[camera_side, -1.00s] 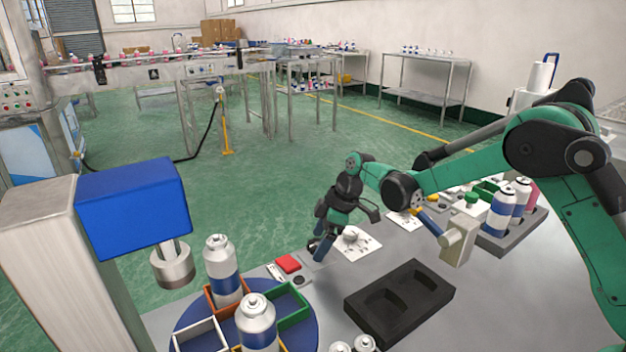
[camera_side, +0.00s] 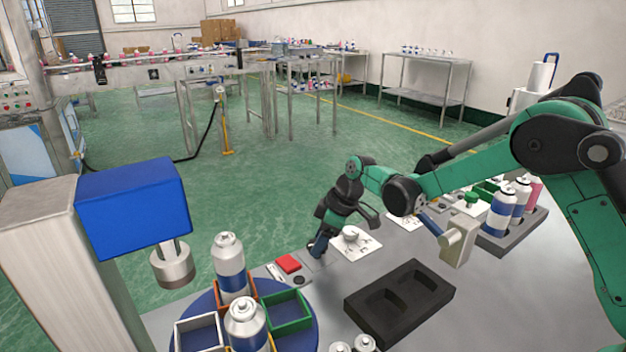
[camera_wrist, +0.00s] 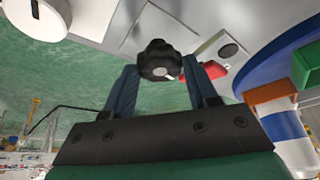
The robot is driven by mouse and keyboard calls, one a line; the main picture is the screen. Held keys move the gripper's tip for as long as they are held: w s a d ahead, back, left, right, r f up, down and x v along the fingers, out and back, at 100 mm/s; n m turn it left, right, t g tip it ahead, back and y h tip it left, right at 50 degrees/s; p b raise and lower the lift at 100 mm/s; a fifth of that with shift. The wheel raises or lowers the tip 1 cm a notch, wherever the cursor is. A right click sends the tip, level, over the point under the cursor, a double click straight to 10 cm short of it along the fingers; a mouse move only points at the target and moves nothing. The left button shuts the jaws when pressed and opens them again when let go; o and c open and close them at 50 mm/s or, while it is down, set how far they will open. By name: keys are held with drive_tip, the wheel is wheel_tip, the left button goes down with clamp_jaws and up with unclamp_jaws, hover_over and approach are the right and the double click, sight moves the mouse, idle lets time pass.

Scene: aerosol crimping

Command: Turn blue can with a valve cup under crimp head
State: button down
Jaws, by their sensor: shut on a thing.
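The blue turntable (camera_side: 305,332) carries open bins and two blue-banded cans. The far can (camera_side: 229,266) stands in an orange bin (camera_side: 250,292). The near can (camera_side: 245,325) stands in a yellow bin; both have small valve tops. The crimp head (camera_side: 172,266) hangs from its blue block, left of the far can; neither can is directly under it. My gripper (camera_side: 318,246) points down at the panel behind the turntable. In the wrist view, my gripper (camera_wrist: 160,66) is shut on a black knob (camera_wrist: 157,58). The knob is hidden in the side view.
A red button (camera_side: 288,263) lies between my gripper and the turntable. A white bin (camera_side: 199,332) and a green bin (camera_side: 287,310) share the turntable. A black tray (camera_side: 400,302) with empty recesses lies at front right. A grey can rack (camera_side: 510,240) stands farther right.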

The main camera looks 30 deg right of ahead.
drive_tip(key=m, duration=0.2)
drive_tip(key=m+h, duration=0.1)
drive_tip(key=m, duration=0.1)
drive_tip(key=shift+s+a+m+t+h, duration=0.1)
drive_tip(key=shift+a+m+t+h, duration=0.05)
drive_tip(key=shift+m+t+h, duration=0.2)
drive_tip(key=m+h, duration=0.1)
drive_tip(key=m, duration=0.2)
drive_tip(key=shift+a+m+t, duration=0.1)
drive_tip(key=shift+m+t, duration=0.15)
drive_tip(key=shift+t, duration=0.1)
drive_tip(key=m+h, duration=0.1)
drive_tip(key=m, duration=0.2)
drive_tip(key=shift+a+m+h, duration=0.1)
drive_tip(key=shift+m+h, duration=0.2)
drive_tip(key=shift+h, duration=0.05)
drive_tip(key=shift+a+m+h, duration=0.1)
drive_tip(key=shift+m+h, duration=0.6)
drive_tip(key=shift+m, duration=1.2)
drive_tip(key=shift+g, duration=0.5)
drive_tip(key=shift+c, duration=1.2)
unclamp_jaws()
